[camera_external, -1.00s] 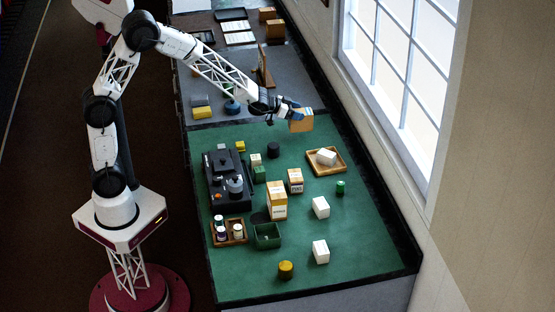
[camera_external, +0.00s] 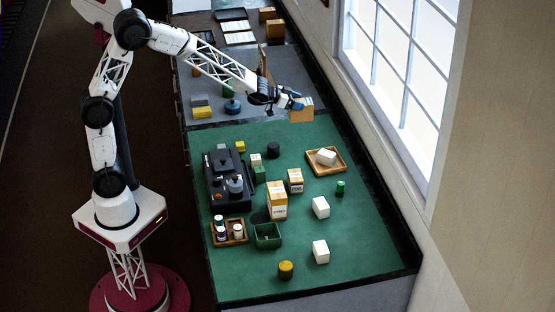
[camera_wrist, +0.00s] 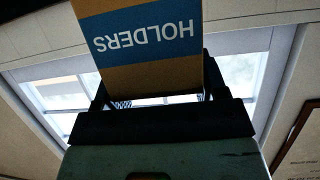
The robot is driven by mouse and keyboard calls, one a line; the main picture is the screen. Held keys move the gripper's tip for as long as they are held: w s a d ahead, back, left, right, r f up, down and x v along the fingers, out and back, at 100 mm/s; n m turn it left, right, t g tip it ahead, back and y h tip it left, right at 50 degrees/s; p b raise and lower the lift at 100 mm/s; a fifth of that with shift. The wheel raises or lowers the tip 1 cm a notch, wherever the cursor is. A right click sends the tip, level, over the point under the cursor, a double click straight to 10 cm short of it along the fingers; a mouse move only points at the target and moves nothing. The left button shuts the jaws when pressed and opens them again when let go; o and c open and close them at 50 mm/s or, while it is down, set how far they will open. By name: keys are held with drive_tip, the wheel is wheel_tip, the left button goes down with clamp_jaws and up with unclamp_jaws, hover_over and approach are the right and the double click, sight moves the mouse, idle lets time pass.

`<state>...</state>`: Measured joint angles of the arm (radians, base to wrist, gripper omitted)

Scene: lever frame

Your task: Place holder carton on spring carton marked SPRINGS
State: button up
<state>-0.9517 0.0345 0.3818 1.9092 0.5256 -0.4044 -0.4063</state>
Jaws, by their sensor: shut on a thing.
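The holder carton (camera_external: 301,110), tan with a blue label band, is held by my gripper (camera_external: 292,102) above the far end of the green mat. In the wrist view the holder carton (camera_wrist: 145,55) has a HOLDERS label that reads upside down, and it sits between the fingers of my gripper (camera_wrist: 155,100). Two tan-and-white cartons stand upright on the green mat, a larger one (camera_external: 277,202) and a smaller one (camera_external: 295,182). Their lettering is too small to read, so I cannot tell which is marked SPRINGS. My gripper is well away from both.
A black machine (camera_external: 229,180) stands at left. A wooden tray (camera_external: 340,168) holds a white block; other white blocks (camera_external: 320,207) stand at right. A green bin (camera_external: 267,242) and a tray of jars (camera_external: 229,240) are at front left. The window wall lies right.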

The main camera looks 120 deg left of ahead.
drive_tip(key=shift+d, duration=0.1)
drive_tip(key=w+d+r+m+t+h, duration=0.1)
drive_tip(key=w+d+r+m+h, duration=0.15)
drive_tip(key=w+d, duration=0.55)
drive_tip(key=w+d+r+m+t+h, duration=0.15)
drive_tip(key=w+d+r, duration=0.25)
drive_tip(key=d, duration=0.9)
drive_tip(key=w+d+r+m+h, duration=0.2)
drive_tip(key=d, duration=0.9)
drive_tip(key=w+d+r+m+h, duration=0.2)
drive_tip(key=d+h, duration=0.1)
drive_tip(key=d, duration=0.9)
drive_tip(key=shift+w+r+t, duration=0.25)
drive_tip(key=shift+r+t, duration=0.15)
drive_tip(key=shift+t, duration=0.05)
wheel_tip(320, 180, down, 6)
drive_tip(key=shift+f, duration=0.15)
drive_tip(key=shift+f, duration=1.85)
